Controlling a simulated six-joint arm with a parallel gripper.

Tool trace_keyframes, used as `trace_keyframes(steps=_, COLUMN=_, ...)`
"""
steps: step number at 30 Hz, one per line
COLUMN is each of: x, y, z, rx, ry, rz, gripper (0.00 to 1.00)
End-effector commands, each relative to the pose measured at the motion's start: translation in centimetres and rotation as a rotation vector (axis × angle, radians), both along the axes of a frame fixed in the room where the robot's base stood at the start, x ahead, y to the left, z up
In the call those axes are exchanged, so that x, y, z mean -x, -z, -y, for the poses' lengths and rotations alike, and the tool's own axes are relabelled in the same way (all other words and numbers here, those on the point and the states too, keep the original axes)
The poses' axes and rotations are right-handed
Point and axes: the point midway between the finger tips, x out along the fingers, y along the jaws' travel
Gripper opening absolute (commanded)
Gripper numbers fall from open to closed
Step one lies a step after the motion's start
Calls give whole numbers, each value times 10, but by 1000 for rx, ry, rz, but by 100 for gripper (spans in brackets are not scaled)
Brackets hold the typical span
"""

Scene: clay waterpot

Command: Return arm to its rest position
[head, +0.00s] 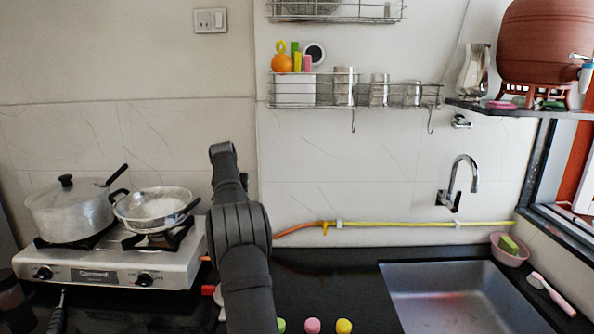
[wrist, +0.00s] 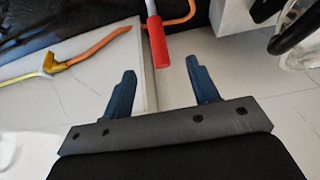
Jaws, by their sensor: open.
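My gripper (wrist: 160,66) shows in the wrist view with its two blue fingers spread apart. Nothing is held between them. Pale wall tile and the end of a red handle (wrist: 158,42) show past the fingertips, apart from them. In the head view my dark arm rises from the bottom, left of centre, in front of the counter and wall. The fingers cannot be made out there.
A stove (head: 110,276) with a lidded pot (head: 68,212) and a pan (head: 152,208) stands left of my arm. A sink (head: 460,295) is at right. A hose (head: 400,224) crosses the wall. A clay waterpot (head: 545,40) stands on the upper-right shelf. Small coloured pieces (head: 312,325) lie at front.

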Motion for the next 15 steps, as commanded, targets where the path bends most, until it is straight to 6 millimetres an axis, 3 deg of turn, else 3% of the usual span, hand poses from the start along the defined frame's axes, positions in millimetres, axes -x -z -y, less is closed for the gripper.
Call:
trace_keyframes(steps=1, x=-6, y=18, z=1, rx=3, ry=1, rz=-11, gripper=55)
trace_keyframes(steps=11, x=-34, y=68, z=1, rx=2, ry=1, rz=-8, gripper=55)
trace_keyframes(steps=15, x=-22, y=59, z=1, rx=2, ry=1, rz=-6, gripper=55)
